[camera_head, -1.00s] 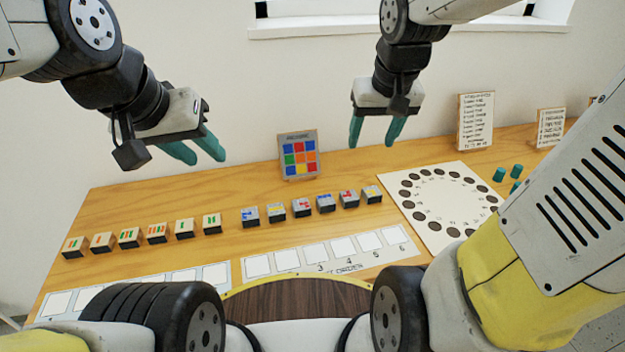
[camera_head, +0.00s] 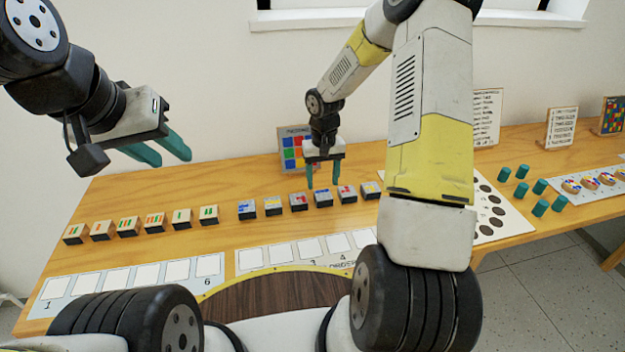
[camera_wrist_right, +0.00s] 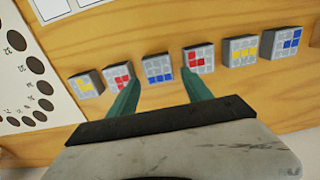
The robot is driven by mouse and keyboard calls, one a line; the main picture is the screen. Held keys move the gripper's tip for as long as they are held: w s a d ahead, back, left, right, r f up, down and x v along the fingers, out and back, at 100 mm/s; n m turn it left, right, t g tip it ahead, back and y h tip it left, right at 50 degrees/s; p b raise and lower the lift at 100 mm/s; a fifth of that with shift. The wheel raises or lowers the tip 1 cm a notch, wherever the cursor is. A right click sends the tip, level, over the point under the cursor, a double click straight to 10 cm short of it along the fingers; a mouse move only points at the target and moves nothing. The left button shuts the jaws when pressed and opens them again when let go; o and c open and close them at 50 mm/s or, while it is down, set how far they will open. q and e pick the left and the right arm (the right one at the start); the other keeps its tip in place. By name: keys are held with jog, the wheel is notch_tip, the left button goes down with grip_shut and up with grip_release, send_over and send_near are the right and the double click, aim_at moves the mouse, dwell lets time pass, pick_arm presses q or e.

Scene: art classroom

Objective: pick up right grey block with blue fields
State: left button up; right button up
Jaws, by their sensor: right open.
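The right grey block with blue fields (camera_head: 323,198) stands on the table in a row of grey blocks; it also shows in the right wrist view (camera_wrist_right: 158,68). My right gripper (camera_head: 322,184) is open and points down over this block. In the right wrist view its two teal fingertips (camera_wrist_right: 159,77) appear on either side of the block, which looks ungripped. Whether the fingertips are down at block height is hard to tell. The other grey block with blue fields (camera_head: 246,210) is at the row's left end. My left gripper (camera_head: 172,158) is open and empty above the table's left part.
Grey blocks with red fields (camera_head: 299,202) (camera_head: 347,194) stand close on both sides of the block. Wooden striped blocks (camera_head: 128,226) are further left. A colour-grid panel (camera_head: 293,150) stands behind the right gripper. Numbered cards (camera_head: 290,252) lie in front.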

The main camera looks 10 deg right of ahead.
aim_at(323, 194)
jog(key=f, duration=0.5)
jog(key=shift+w+d+f, duration=0.1)
jog(key=shift+d+f, duration=0.1)
jog(key=shift+f, duration=0.2)
jog(key=c, duration=1.1)
jog(key=shift+c, duration=0.2)
jog(key=shift+r, duration=0.15)
